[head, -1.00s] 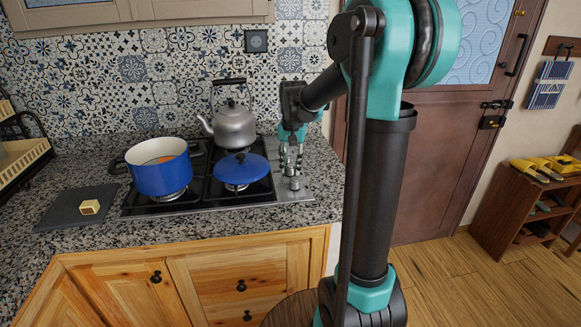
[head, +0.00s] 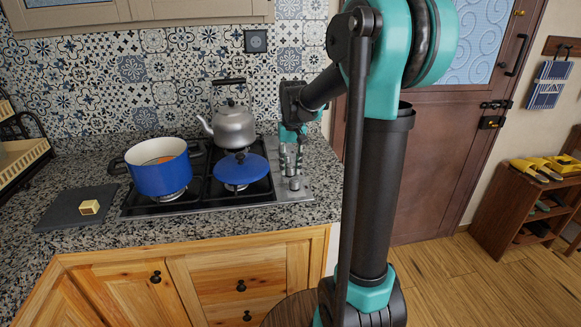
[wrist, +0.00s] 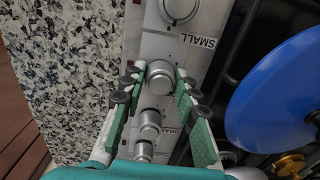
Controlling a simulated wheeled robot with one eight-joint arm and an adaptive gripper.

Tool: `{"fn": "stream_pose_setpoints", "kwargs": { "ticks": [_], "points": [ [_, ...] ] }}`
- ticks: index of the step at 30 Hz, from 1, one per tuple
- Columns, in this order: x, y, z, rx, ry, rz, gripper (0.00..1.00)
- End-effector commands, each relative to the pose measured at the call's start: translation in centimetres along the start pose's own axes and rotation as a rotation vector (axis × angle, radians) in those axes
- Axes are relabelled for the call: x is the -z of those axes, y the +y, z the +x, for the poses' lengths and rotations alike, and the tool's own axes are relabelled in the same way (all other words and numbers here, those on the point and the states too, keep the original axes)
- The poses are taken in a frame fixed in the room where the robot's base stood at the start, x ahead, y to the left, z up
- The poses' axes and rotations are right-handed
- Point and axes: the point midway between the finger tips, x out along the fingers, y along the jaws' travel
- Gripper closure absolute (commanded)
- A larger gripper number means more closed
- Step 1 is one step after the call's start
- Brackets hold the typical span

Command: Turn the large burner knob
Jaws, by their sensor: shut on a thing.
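The hob's control knobs sit in a row on a steel strip (wrist: 150,18), in the wrist view. My gripper (wrist: 160,77) has its two green-padded fingers on either side of a round silver knob (wrist: 159,78) and is shut on it. A label reading "SMALL" is printed between this knob and the knob (wrist: 180,8) at the top edge. Other labels are partly hidden by a finger, so I cannot tell which burner the held knob serves. In the head view my gripper (head: 292,168) points down at the right end of the hob.
A blue pot (head: 160,174), a blue lid (head: 240,169) and a grey kettle (head: 235,127) stand on the hob left of my gripper. More knobs (wrist: 150,122) lie close below the held one in the wrist view. Speckled counter (wrist: 75,75) borders the strip.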

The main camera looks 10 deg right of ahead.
Motion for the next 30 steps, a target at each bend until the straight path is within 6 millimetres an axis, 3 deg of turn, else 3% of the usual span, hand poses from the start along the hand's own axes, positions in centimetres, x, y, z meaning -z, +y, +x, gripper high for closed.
{"fn": "stream_pose_setpoints", "kwargs": {
  "ticks": [4,5,10,22,30],
  "points": [
    [0.0,0.0,0.0,-0.001,0.001,0.001,0.99],
    [0.0,0.0,0.0,-0.001,0.001,0.001,0.69],
    [0.0,0.0,0.0,0.000,0.000,0.001,0.49],
    [0.0,0.0,-0.8,0.000,0.000,0.001,0.49],
    [0.0,0.0,-5.5,0.000,0.000,0.002,0.49]
  ]
}}
